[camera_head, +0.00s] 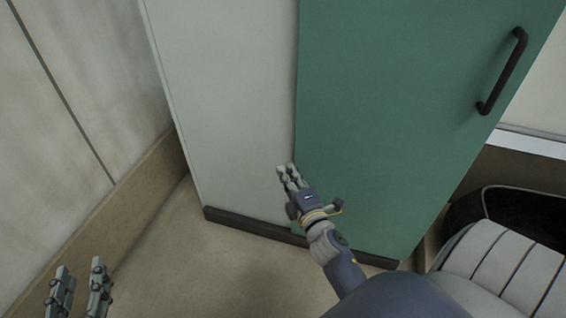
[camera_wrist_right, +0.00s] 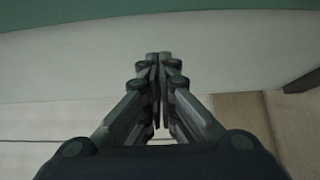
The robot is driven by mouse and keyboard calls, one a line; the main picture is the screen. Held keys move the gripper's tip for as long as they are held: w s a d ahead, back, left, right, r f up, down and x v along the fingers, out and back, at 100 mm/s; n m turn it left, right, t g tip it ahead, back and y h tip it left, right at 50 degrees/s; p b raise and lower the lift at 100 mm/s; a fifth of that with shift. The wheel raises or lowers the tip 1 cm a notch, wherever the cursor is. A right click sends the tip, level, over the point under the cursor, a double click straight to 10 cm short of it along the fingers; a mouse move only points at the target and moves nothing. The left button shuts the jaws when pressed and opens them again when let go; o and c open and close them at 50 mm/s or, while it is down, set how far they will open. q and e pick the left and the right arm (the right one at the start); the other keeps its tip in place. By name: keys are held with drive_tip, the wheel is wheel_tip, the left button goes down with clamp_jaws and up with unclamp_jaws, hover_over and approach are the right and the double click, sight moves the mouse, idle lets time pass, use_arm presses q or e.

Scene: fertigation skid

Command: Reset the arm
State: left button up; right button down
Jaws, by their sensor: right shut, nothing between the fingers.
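My right arm comes in from the lower right in the head view. Its gripper (camera_head: 286,170) is in front of the cabinet, near the line where the pale side panel meets the green door. In the right wrist view the right gripper (camera_wrist_right: 158,58) has its fingers together with nothing between them. I cannot tell whether it touches the cabinet. My left gripper (camera_head: 77,283) is at the lower left corner of the head view, over the floor. Its two fingers stand apart, with nothing seen between them.
A tall cabinet has a pale side (camera_head: 225,80), a green door (camera_head: 400,110) and a black handle (camera_head: 503,72). A dark plinth (camera_head: 250,224) runs along its foot. A wall (camera_head: 70,110) stands at the left. Bare floor (camera_head: 200,275) lies in front. A ribbed pale object (camera_head: 500,262) is at the right.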

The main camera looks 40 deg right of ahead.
use_arm(q)
drive_tip(key=shift+f, duration=0.15)
use_arm(e)
drive_tip(key=shift+s+a, duration=0.1)
drive_tip(key=shift+s, duration=0.25)
